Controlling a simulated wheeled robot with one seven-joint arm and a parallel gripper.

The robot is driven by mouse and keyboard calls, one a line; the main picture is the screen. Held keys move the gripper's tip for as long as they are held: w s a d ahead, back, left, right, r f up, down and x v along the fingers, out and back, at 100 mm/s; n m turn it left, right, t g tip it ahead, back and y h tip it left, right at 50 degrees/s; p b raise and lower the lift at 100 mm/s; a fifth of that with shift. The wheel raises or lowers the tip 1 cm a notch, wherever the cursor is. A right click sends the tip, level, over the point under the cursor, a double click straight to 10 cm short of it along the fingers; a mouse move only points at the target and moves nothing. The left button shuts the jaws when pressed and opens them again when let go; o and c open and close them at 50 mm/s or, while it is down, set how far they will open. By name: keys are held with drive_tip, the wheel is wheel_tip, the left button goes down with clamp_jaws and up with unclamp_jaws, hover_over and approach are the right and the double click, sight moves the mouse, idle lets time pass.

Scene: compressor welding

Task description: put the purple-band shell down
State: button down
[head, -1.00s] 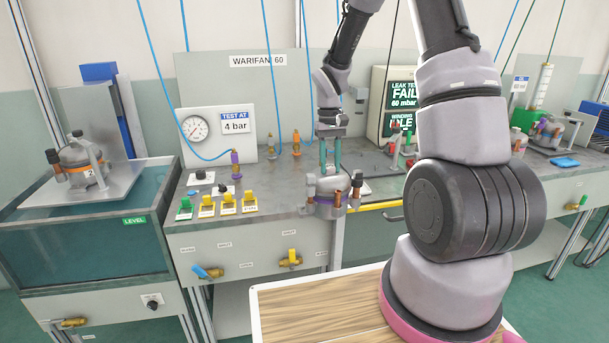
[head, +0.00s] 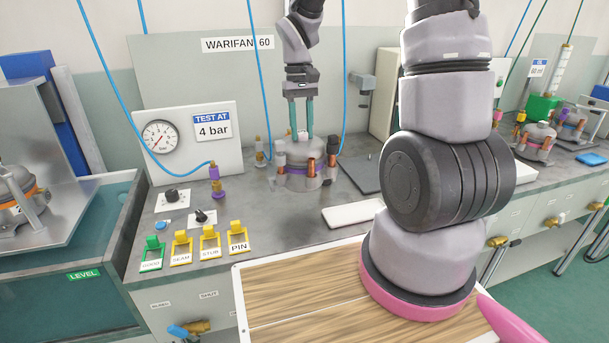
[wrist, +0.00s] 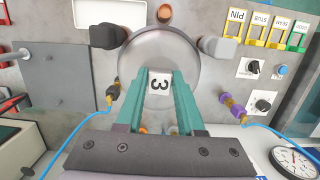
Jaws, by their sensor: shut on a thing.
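The purple-band shell (head: 300,168) is a grey domed can with a purple band and copper and dark stubs around it. It is upright at the bench top (head: 262,222), right of the pressure gauge panel. I cannot tell whether its base touches the bench. My gripper (head: 302,134) points down from above, its two teal fingers shut on the shell's top. The shell's band is hidden there.
The gauge panel (head: 190,140) stands left of the shell, with yellow and green tagged switches (head: 210,240) in front. A dark plate (head: 365,174) and white pad (head: 352,214) lie to the right. Other shells stand far right (head: 538,142) and on the left tank (head: 20,205).

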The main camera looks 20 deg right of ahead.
sight(302, 156)
wheel_tip(302, 156, down, 8)
drive_tip(key=shift+r, duration=0.1)
idle(0.5)
drive_tip(key=c, duration=0.5)
unclamp_jaws()
drive_tip(key=r, duration=0.3)
drive_tip(key=w+r, duration=0.1)
drive_tip(key=r, duration=0.7)
drive_tip(key=shift+w+r, duration=0.25)
drive_tip(key=shift+w, duration=0.1)
drive_tip(key=s+d+r+m+t, duration=0.1)
drive_tip(key=s+r+t, duration=0.1)
drive_tip(key=s+r, duration=0.3)
drive_tip(key=s+d+r+m+t+y, duration=0.1)
drive_tip(key=s+r+t, duration=0.2)
drive_tip(key=s+r, duration=0.3)
drive_tip(key=s+d+r+m+t, duration=0.1)
drive_tip(key=s+r+t, duration=0.2)
drive_tip(key=s+r, duration=0.2)
drive_tip(key=shift+s+r+m+y, duration=0.2)
drive_tip(key=shift+r+m+y, duration=0.2)
drive_tip(key=shift+r, duration=0.7)
drive_tip(key=shift+o, duration=0.3)
drive_tip(key=shift+s+r+t, duration=0.15)
drive_tip(key=shift+s+t, duration=0.35)
drive_tip(key=shift+s, duration=0.1)
drive_tip(key=shift+w, duration=0.1)
